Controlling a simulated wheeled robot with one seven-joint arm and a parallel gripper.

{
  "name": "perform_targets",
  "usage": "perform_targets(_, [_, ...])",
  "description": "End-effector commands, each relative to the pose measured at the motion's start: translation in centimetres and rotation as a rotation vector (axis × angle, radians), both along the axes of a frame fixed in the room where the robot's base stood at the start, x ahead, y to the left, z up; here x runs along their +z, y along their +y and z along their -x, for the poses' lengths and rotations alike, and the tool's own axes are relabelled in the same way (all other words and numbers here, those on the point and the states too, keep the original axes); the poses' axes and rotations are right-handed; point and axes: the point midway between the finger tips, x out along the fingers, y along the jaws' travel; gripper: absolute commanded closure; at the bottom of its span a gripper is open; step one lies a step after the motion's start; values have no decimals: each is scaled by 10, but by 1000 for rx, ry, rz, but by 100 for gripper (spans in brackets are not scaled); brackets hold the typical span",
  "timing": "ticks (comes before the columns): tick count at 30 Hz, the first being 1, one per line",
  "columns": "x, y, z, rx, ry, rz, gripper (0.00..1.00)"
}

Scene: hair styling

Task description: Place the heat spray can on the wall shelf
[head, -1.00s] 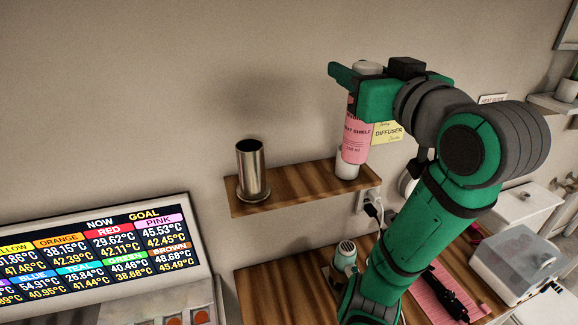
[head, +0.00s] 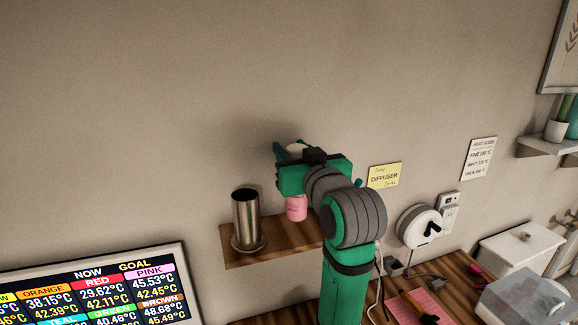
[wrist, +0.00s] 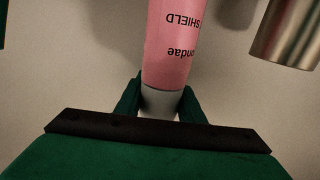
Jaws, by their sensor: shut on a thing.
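The heat spray can is pink with a pale cap; its lower part (head: 297,208) shows below my gripper in the head view. It also shows in the wrist view (wrist: 172,45), with dark lettering. My gripper (head: 291,155) is shut on the can near its pale cap, one finger on each side in the wrist view (wrist: 160,98). The can looks upright. The wooden wall shelf (head: 275,243) lies below and around the can in the head view. I cannot tell whether the can's base touches the shelf. My arm hides the shelf's right part.
A metal cup (head: 246,218) stands on the shelf's left part, close left of the can; it shows at the upper right in the wrist view (wrist: 288,32). A yellow diffuser note (head: 385,176) is on the wall at right. A temperature screen (head: 95,290) is lower left.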

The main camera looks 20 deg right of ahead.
Motion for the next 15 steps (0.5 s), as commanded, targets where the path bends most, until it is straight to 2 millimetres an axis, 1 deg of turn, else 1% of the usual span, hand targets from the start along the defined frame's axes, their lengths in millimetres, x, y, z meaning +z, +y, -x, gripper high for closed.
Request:
perform_targets(4, [-12, 6, -8, 3, 4, -2, 100])
perform_targets(9, [-35, 7, -8, 5, 3, -2, 100])
perform_targets(12, [-40, 11, -8, 10, 1, 0, 100])
perform_targets(15, [-40, 13, -9, 14, 0, 0, 100])
